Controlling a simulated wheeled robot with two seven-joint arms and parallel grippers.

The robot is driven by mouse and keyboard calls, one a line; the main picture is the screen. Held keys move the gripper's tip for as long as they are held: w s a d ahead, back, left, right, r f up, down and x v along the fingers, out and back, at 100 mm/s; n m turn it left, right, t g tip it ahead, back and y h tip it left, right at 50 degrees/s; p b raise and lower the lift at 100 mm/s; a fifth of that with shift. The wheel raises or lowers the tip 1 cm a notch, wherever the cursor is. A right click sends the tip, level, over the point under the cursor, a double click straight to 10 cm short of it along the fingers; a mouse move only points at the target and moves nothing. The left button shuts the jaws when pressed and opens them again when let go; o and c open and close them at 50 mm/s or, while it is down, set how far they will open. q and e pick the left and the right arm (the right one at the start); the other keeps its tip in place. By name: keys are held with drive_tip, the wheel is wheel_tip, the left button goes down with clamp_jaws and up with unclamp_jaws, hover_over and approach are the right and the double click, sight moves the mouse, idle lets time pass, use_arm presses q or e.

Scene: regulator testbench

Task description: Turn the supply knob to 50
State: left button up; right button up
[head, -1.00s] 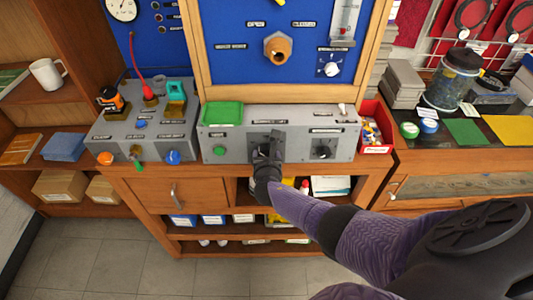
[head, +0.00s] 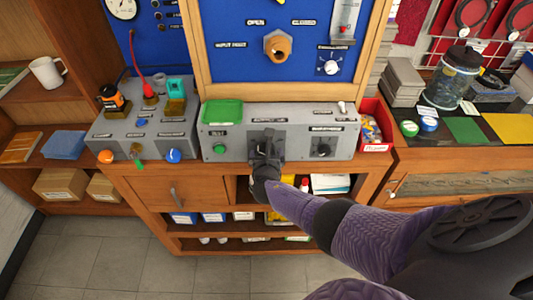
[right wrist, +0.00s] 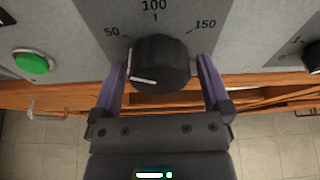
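The supply knob (right wrist: 165,60) is a black round knob on a grey panel in the right wrist view. Marks 50, 100 and 150 sit around it, left, top and right. A white line on its face lies at the lower left, pointing leftward below the 50 mark. My right gripper (right wrist: 160,66) is open, one finger on each side of the knob, with gaps visible. In the head view my right gripper (head: 267,148) is at the front of the grey box (head: 225,130) and hides the knob. My left gripper is not in view.
A green button (right wrist: 32,62) is left of the knob in the wrist view. Another black knob (head: 322,149) is to the right on the same box. A green tray (head: 222,112) lies on the box, and a red bin (head: 375,146) stands at its right end.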

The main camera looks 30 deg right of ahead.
drive_tip(key=shift+s+r, duration=0.1)
drive_tip(key=shift+r, duration=0.1)
drive_tip(key=p+v, duration=0.6)
drive_tip(key=v, duration=0.3)
drive_tip(key=shift+s+a+p, duration=0.25)
drive_tip(key=shift+p, duration=0.05)
